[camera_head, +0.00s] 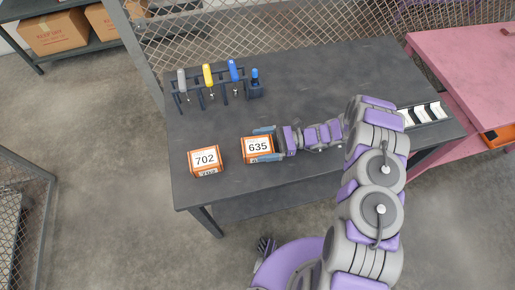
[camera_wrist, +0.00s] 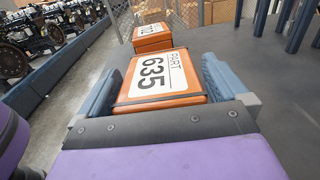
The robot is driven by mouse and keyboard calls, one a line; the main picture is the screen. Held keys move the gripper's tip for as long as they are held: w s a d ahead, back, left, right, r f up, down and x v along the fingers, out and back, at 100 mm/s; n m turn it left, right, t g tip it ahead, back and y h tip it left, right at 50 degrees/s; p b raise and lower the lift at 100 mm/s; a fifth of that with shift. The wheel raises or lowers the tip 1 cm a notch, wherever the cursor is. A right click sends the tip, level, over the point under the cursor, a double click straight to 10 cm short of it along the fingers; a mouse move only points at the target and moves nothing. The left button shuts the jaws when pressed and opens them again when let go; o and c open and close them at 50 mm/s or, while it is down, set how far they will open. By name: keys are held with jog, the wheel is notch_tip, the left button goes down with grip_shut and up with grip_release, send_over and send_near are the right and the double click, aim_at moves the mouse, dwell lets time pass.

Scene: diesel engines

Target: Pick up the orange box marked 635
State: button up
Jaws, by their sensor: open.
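The orange box marked 635 (camera_head: 258,147) sits on the dark table, with a white label on its top. My gripper (camera_head: 263,144) reaches it from the right, with its blue fingers along the box's far and near sides. In the wrist view, the box marked 635 (camera_wrist: 155,78) lies between the two open fingers of my gripper (camera_wrist: 158,84). A narrow gap shows beside the right finger; contact on the left side is hard to tell.
A second orange box marked 702 (camera_head: 205,160) stands just left; it also shows beyond in the wrist view (camera_wrist: 152,38). A tool rack (camera_head: 212,92) with several screwdrivers stands at the back left of the dark table (camera_head: 310,80). A pink table (camera_head: 470,65) is at right.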

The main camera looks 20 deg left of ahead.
jog(key=shift+a, duration=0.1)
jog(key=shift+c, duration=0.7)
jog(key=shift+d+r, duration=0.1)
jog(key=shift+d, duration=0.5)
jog(key=c, duration=0.6)
jog(key=shift+a, duration=0.1)
jog(key=c, duration=0.3)
jog(key=shift+a, duration=0.35)
jog(key=shift+c, duration=0.6)
